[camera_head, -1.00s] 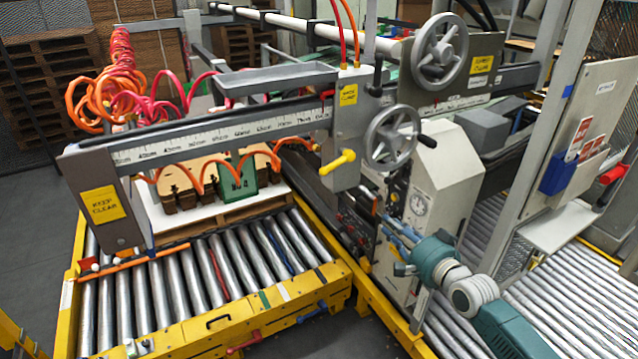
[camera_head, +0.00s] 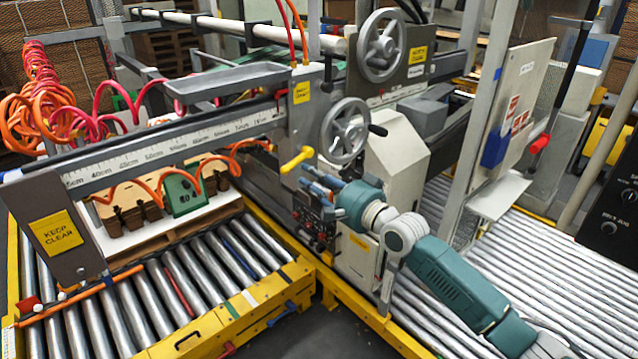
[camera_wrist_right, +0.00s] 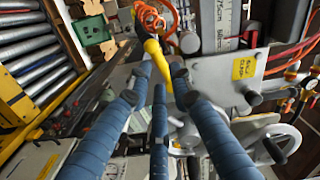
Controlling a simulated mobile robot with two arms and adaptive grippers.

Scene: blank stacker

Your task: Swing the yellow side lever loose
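The yellow side lever (camera_head: 297,159) sticks out from the grey carriage plate below the measuring beam. It also shows in the right wrist view (camera_wrist_right: 155,52), beyond the fingertips. My right gripper (camera_head: 312,178) is just below and to the right of the lever in the head view. In the right wrist view its blue fingers (camera_wrist_right: 155,88) are spread, with the lever's near end close to the tips. The fingers look empty; I cannot tell whether any touches the lever. My left gripper is not in view.
A grey handwheel (camera_head: 344,130) with a black knob sits right beside the lever. A second handwheel (camera_head: 382,47) is above. A white cabinet (camera_head: 392,150) stands behind my right gripper. Roller conveyors (camera_head: 190,285) lie left and right (camera_head: 520,250). Orange hoses (camera_head: 150,185) hang along the beam.

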